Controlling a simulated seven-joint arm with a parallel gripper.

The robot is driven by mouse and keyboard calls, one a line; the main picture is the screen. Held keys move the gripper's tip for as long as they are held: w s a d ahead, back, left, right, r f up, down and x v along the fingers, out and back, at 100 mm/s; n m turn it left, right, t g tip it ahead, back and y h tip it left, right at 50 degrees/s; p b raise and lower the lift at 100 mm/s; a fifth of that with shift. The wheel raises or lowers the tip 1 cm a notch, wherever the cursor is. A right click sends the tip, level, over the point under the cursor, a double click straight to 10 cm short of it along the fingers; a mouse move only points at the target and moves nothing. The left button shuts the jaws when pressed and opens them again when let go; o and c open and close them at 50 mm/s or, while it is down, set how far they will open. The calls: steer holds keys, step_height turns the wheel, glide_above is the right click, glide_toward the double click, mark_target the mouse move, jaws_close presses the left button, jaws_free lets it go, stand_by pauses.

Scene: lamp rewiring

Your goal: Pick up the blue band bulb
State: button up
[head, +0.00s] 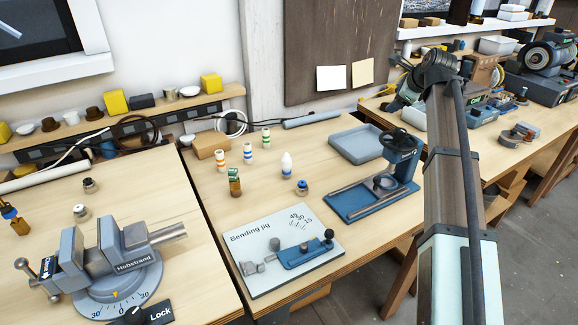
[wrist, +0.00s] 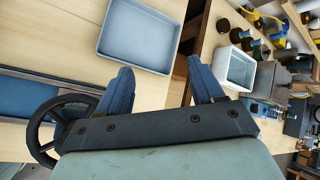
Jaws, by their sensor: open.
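Several small upright white pieces with coloured bands stand at the back of the middle table in the head view. One has blue bands (head: 248,154), between an orange-banded piece (head: 220,161) and a green-banded piece (head: 266,138). A white, rounded-top bulb (head: 287,160) with blue near its lower part stands just right of them. I cannot tell which of these two is the blue band bulb. My gripper (wrist: 164,76) is open and empty in the wrist view, its blue fingers apart. It is high and well to the right of the bulbs, which are outside the wrist view.
A grey tray (head: 359,155) lies right of the bulbs, and a blue press with a handwheel (head: 372,197) stands in front of it. A bending jig board (head: 262,225) lies at the front. A brown-and-green piece (head: 235,184) and a blue-and-brown piece (head: 302,187) stand near the bulbs.

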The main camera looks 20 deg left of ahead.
steer(key=s+a+f+g, duration=0.1)
steer(key=s+a+f, duration=0.15)
steer(key=a, duration=0.45)
steer(key=s+a+f+g, duration=0.2)
steer(key=s+a, duration=0.2)
steer(key=a, duration=0.2)
steer(key=g, duration=0.3)
glide_toward(286, 165)
steer(key=x, duration=0.5)
steer(key=shift+w+d+f, duration=0.1)
steer(key=shift+w+f, duration=0.15)
steer(key=shift+w, duration=0.2)
steer(key=shift+w+a+x, duration=0.1)
steer(key=shift+w+x, duration=0.05)
steer(key=shift+x, duration=1.4)
steer(key=shift+w+a+x, duration=0.1)
steer(key=shift+w+x, duration=0.05)
steer(key=shift+x, duration=1.35)
steer(key=shift+r, duration=0.1)
steer(key=c, duration=1.1)
